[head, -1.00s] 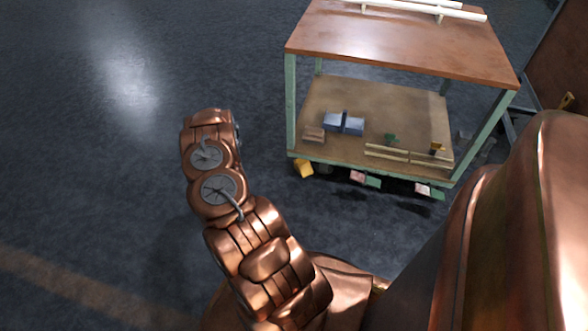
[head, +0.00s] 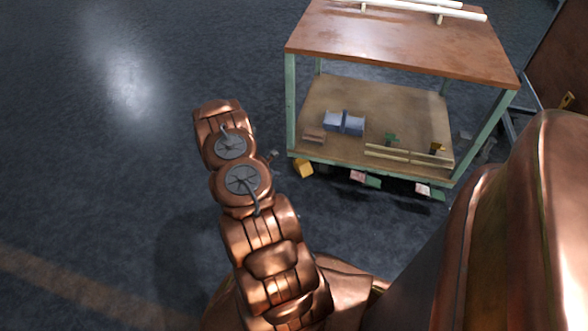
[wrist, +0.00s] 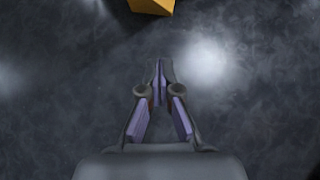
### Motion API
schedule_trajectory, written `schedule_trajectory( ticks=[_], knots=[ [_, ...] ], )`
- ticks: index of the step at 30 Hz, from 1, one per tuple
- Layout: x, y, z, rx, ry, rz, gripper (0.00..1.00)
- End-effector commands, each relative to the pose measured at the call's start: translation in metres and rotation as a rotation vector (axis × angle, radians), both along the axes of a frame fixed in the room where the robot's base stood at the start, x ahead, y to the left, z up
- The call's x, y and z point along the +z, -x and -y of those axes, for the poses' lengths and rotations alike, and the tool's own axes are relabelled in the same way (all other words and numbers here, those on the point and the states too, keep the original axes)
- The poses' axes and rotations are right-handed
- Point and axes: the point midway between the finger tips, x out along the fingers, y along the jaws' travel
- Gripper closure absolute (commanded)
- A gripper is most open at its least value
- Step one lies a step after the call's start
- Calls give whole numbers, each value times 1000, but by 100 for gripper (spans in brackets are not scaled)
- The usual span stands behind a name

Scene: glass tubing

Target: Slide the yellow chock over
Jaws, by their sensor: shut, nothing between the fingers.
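The yellow chock (head: 303,168) is a small block on the dark floor at the near left corner of the trolley, beside its left front leg. In the wrist view the chock (wrist: 152,5) shows at the top edge, cut off by the frame. My gripper (wrist: 159,66) is shut and empty, its fingers meeting at the tips. The chock lies beyond the fingertips, with bare floor showing between them. In the head view my arm hides most of the gripper, left of the chock.
The trolley (head: 400,42) has a wooden top with white tubes (head: 425,10) and a lower shelf (head: 345,100) holding blue blocks (head: 344,122) and wooden strips. Its casters show below the shelf. The floor to the left is clear.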

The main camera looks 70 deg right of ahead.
Motion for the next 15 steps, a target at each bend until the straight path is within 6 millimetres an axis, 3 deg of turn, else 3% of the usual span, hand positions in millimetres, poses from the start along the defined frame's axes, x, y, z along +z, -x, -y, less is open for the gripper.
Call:
schedule_trajectory(
  ticks=[7, 15],
  knots=[
    [-2, -4, 13, 93, 11, -53, 100],
    [-34, 6, 40, 86, 12, -51, 100]
  ],
)
